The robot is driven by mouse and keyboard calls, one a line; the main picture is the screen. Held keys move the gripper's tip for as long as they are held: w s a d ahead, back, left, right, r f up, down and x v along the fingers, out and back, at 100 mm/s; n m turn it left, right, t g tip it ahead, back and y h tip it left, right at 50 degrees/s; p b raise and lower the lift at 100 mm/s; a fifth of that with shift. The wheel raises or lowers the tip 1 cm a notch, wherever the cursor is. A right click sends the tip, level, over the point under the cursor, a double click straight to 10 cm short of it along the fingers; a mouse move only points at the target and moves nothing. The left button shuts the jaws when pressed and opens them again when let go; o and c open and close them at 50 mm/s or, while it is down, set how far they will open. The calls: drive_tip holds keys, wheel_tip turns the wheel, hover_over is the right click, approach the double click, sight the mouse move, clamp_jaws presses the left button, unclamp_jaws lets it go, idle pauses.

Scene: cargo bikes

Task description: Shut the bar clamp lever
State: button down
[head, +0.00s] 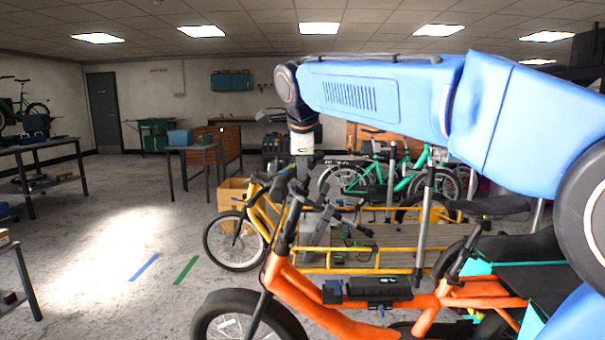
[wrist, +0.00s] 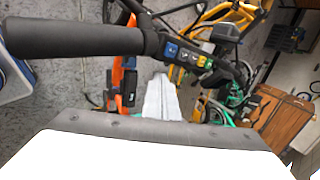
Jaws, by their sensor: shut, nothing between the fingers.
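My gripper (head: 302,178) hangs down over the front of an orange cargo bike (head: 305,281), by its handlebar stem (head: 287,228). In the wrist view my gripper (wrist: 162,80) shows as grey fingers, shut and empty, pointing at the bike. A black handlebar grip (wrist: 75,37) crosses the upper left of that view, with a control pad (wrist: 188,55) with coloured buttons at its inner end, just beyond the fingertips. I cannot make out the bar clamp lever or its position in either view. I cannot tell whether the fingers touch anything.
A yellow cargo bike (head: 318,260) stands close behind the orange one. Green bikes (head: 350,180) stand farther back. A cardboard box (head: 232,193) and a workbench (head: 193,150) are at the back. The floor at left (head: 120,225) is open, with blue and green tape strips.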

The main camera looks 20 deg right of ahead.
approach(304, 198)
drive_tip(key=s+a+f+x, duration=0.1)
drive_tip(key=x, duration=0.4)
drive_tip(key=shift+w+d, duration=0.3)
drive_tip(key=shift+w, duration=0.6)
drive_tip(key=shift+d+f+n+t+y, duration=0.1)
drive_tip(key=shift+d+n+t+y, duration=0.35)
drive_tip(key=shift+n, duration=0.25)
drive_tip(key=shift+w+d+f+n+y, duration=0.25)
drive_tip(key=shift+d+n, duration=0.1)
drive_tip(key=shift+d, duration=0.3)
drive_tip(key=shift+w+d+f+n+y, duration=0.1)
drive_tip(key=shift+w+d+f+n, duration=0.2)
drive_tip(key=shift+d, duration=0.35)
drive_tip(key=shift+r, duration=0.15)
drive_tip(key=shift+a, duration=0.15)
